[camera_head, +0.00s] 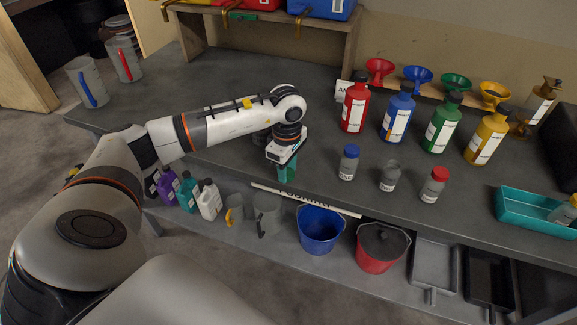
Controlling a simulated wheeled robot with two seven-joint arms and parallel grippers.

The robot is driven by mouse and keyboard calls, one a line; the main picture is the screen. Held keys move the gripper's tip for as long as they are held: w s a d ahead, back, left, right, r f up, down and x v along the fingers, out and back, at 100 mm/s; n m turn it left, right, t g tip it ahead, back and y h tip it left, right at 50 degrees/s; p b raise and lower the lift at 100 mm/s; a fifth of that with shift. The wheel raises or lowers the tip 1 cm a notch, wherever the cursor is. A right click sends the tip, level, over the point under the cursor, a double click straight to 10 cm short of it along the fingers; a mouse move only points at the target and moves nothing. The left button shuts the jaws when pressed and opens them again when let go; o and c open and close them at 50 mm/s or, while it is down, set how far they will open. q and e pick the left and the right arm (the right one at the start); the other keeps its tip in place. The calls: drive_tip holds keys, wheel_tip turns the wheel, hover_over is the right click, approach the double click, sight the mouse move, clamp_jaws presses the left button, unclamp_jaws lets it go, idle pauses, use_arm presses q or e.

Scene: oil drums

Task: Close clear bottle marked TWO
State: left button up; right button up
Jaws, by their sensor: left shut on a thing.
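Three small clear bottles stand in a row on the grey bench: one with a blue cap (349,163), a middle one (389,178) with no coloured cap showing, and one with a red cap (434,187). Their labels are too small to read, so I cannot tell which is marked TWO. My left gripper (287,172) points down near the bench's front edge, to the left of the three bottles and apart from them. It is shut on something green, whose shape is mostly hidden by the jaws. My right gripper is not in view.
Red (355,105), blue (399,115), green (442,125) and yellow (487,136) bottles stand behind, below coloured funnels. A teal tray (515,208) is at the right. Buckets and jugs sit on the lower shelf. The bench left of my gripper is mostly clear.

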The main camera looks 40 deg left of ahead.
use_arm(q)
drive_tip(key=s+d+r+m, duration=0.3)
drive_tip(key=s+d+m, duration=0.2)
drive_tip(key=d+m, duration=0.2)
drive_tip(key=s+d+r+m, duration=0.3)
drive_tip(key=s+d+m, duration=0.3)
drive_tip(key=m, duration=0.6)
drive_tip(key=shift+s+d, duration=0.3)
drive_tip(key=shift+d, duration=0.9)
